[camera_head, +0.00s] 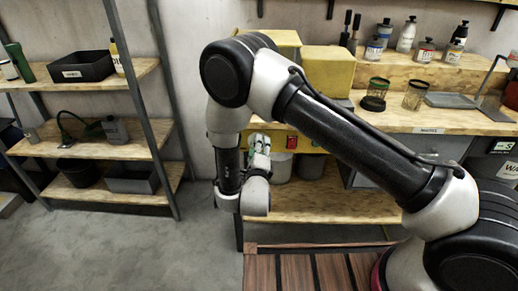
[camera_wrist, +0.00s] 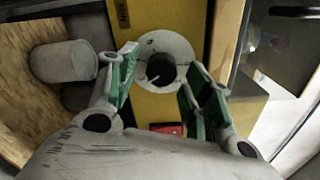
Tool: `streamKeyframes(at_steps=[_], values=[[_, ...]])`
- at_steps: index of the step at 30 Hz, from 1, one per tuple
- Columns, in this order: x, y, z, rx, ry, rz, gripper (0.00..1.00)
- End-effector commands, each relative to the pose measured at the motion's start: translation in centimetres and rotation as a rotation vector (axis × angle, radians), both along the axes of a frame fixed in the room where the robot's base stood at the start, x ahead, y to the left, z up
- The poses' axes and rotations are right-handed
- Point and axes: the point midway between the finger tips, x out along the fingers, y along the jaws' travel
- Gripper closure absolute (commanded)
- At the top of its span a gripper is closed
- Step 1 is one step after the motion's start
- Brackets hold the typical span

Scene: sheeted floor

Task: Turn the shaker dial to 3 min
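The shaker is a yellow machine (camera_head: 325,72) on the wooden bench, largely hidden behind my arm in the head view. In the wrist view its yellow front panel (camera_wrist: 163,104) carries a round pale dial plate with a dark knob (camera_wrist: 160,69) at its centre. A red switch (camera_wrist: 167,128) sits on the panel, nearer my gripper. My gripper (camera_wrist: 157,83) is open, with its green-padded fingers apart on the left and right of the dial. I cannot tell how far the fingertips are from the knob. The dial's markings are too small to read.
Pale cylindrical containers (camera_wrist: 64,62) stand on the wooden shelf at the left of the wrist view. Bottles (camera_head: 406,35) and glass jars (camera_head: 415,95) stand on the bench to the right. A shelf rack (camera_head: 140,146) with bins is at left. The grey floor between is clear.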

Motion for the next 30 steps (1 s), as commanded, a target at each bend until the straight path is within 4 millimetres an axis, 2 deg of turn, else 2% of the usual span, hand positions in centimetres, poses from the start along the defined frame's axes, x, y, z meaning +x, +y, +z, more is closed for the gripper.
streamKeyframes(at_steps=[8,11,21,30], values=[[-0.2,0.1,0.1,0.0,-0.001,0.001,0.49],[-1.2,0.2,0.0,-0.001,-0.001,0.003,0.49],[-6.7,0.3,0.0,-0.001,0.0,0.003,0.49],[-7.5,0.3,0.0,0.001,-0.001,0.0,0.49]])
